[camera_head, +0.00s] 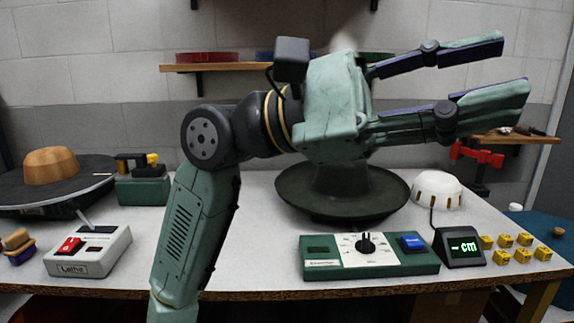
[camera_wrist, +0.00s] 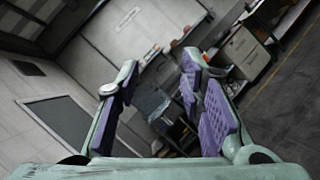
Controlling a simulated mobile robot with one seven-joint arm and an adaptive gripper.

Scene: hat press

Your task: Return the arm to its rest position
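My gripper (camera_head: 515,68) is raised above the workbench in the head view and points to the right. Its two fingers are spread wide apart with nothing between them. In the wrist view the gripper (camera_wrist: 160,100) also shows both purple-padded fingers apart and empty. My arm crosses the middle of the head view, in front of a dark green hat-shaped form (camera_head: 343,190) on the bench, and hides its upper part.
On the bench (camera_head: 262,220) stand a control box (camera_head: 370,262), a display (camera_head: 460,247), a white dome (camera_head: 437,188), several yellow blocks (camera_head: 522,255), a lathe switch box (camera_head: 88,252) and a wooden block on a disc (camera_head: 52,166). A wall shelf (camera_head: 235,67) is behind my arm.

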